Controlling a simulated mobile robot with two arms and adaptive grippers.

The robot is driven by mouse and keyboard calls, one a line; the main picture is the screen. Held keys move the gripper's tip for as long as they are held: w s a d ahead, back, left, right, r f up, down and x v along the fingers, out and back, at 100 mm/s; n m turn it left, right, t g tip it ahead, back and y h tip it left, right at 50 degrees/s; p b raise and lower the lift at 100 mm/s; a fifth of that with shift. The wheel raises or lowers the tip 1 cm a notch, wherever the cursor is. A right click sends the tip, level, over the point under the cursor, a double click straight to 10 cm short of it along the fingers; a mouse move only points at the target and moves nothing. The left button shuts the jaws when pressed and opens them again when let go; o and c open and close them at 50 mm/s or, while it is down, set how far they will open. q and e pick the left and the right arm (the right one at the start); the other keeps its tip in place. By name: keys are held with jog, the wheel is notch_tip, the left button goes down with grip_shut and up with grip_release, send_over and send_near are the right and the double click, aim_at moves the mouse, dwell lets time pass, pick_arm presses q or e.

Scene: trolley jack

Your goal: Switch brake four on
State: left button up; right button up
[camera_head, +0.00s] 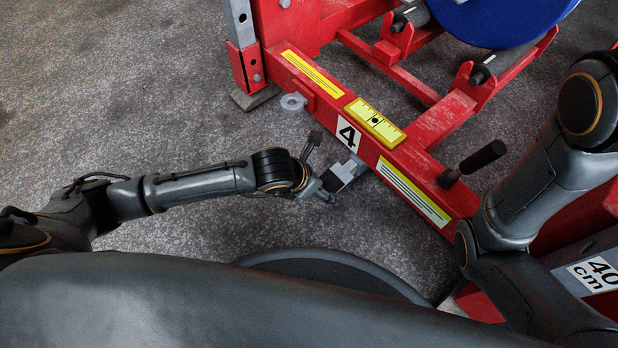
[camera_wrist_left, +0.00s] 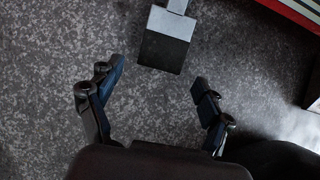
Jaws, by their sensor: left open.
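The brake pedal (camera_head: 345,174) by the "4" label (camera_head: 348,134) is a small grey metal plate with a dark pad, sticking out low from the red frame's near side. In the left wrist view the pedal (camera_wrist_left: 165,45) is at the top centre, just beyond the fingertips. My left gripper (camera_head: 322,170) is beside the pedal's left end, with its fingers spread. In the left wrist view my left gripper (camera_wrist_left: 156,76) is open, with only floor between its fingers. My right arm shows at the right of the head view, but its gripper is out of sight.
The red frame beam (camera_head: 325,100) runs diagonally, with a yellow spirit level (camera_head: 375,122) on it. A black handle (camera_head: 482,157) stands up at right. Speckled floor (camera_head: 150,100) at left is free.

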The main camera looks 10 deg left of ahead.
pick_arm(q)
jog(key=v, duration=0.8)
jog(key=shift+s+r, duration=0.1)
jog(key=shift+a, duration=0.1)
